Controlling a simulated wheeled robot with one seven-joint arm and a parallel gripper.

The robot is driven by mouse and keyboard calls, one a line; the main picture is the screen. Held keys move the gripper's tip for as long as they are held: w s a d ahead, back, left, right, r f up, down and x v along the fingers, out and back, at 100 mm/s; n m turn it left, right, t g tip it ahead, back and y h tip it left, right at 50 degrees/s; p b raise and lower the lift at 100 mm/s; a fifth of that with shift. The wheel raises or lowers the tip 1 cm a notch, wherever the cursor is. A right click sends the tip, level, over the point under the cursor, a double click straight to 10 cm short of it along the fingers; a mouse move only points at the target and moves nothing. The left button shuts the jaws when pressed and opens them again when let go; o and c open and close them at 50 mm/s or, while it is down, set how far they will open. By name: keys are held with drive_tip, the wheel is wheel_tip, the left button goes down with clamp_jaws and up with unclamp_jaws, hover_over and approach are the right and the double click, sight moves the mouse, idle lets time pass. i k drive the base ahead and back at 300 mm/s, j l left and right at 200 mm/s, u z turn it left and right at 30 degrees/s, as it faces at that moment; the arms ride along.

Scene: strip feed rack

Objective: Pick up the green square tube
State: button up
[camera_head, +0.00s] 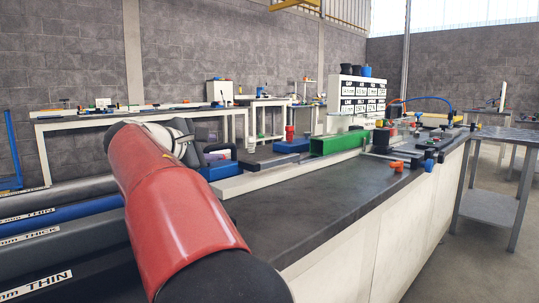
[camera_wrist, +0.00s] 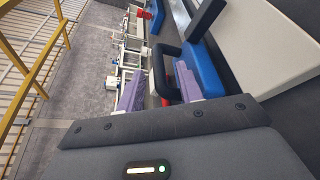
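The green square tube (camera_head: 336,143) lies on the dark workbench top (camera_head: 300,205) in the head view, its open end facing me. It rests beside a long pale rail (camera_head: 285,176). My red arm reaches up from the bottom in the head view. My gripper (camera_head: 194,146) is at its far end, well to the left of the tube and apart from it. I cannot make out the green tube in the wrist view.
A labelled white panel (camera_head: 362,93) stands behind. Labelled tubes (camera_head: 55,218) lie at left. The near bench top is clear.

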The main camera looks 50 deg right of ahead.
sight(332, 144)
drive_tip(key=k, duration=1)
